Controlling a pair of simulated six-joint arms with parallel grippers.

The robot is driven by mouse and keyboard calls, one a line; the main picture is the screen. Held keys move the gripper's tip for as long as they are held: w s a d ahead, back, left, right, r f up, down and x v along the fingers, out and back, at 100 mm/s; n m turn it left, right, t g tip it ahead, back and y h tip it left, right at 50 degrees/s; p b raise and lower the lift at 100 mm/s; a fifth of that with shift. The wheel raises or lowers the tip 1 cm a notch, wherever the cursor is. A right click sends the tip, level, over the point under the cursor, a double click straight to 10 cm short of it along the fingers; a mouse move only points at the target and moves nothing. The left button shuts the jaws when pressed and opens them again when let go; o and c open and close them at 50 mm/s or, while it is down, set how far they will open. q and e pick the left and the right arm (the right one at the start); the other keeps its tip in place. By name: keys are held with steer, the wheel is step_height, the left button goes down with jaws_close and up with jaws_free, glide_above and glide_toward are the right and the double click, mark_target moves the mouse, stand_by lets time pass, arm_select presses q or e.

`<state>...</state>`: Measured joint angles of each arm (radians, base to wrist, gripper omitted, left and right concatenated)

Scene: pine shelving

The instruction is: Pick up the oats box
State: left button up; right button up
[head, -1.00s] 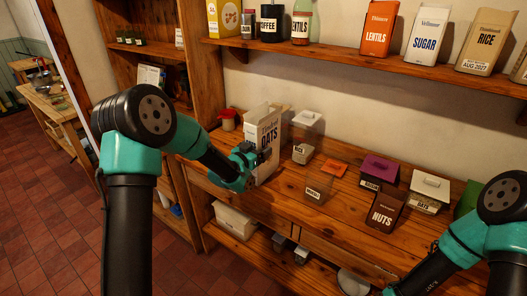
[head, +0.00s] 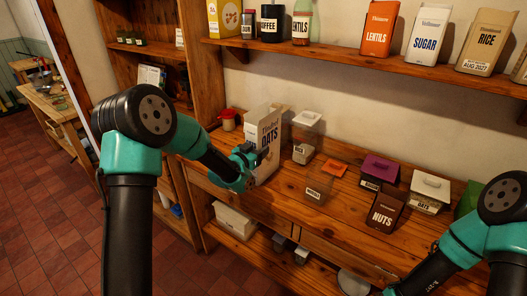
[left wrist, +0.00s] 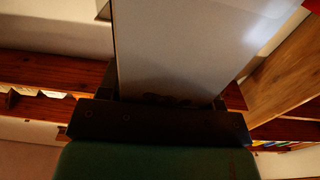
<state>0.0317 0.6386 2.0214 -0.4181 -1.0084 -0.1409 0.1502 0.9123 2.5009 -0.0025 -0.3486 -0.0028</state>
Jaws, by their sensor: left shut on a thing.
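The oats box (head: 265,130) is a tall white carton with dark "OATS" lettering, upright at the left part of the wooden counter in the head view. My left gripper (head: 255,157) is shut on its lower part. In the left wrist view the box (left wrist: 190,45) fills the middle as a pale panel, right in front of the dark gripper base (left wrist: 160,122). Whether the box's bottom touches the counter is hard to tell. My right arm shows at the lower right of the head view, but its gripper is out of the picture.
Beside the box stand clear canisters with an orange lid (head: 334,167) and a white lid (head: 307,119). A red-lidded jar (head: 228,119) is behind on the left. A shelf (head: 350,63) with packages runs above.

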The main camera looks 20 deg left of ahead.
mark_target(257, 140)
arm_select(q)
steer(key=shift+r, duration=0.8)
step_height(257, 140, up, 2)
steer(key=s+d, duration=0.2)
steer(key=s, duration=0.5)
steer(key=s+d+r, duration=0.1)
steer(key=s+d, duration=0.2)
steer(key=s, duration=0.5)
steer(key=shift+r, duration=0.25)
steer(key=d+f+x, duration=0.1)
steer(key=x, duration=1.2)
steer(key=shift+d, duration=0.2)
steer(key=shift+f, duration=0.2)
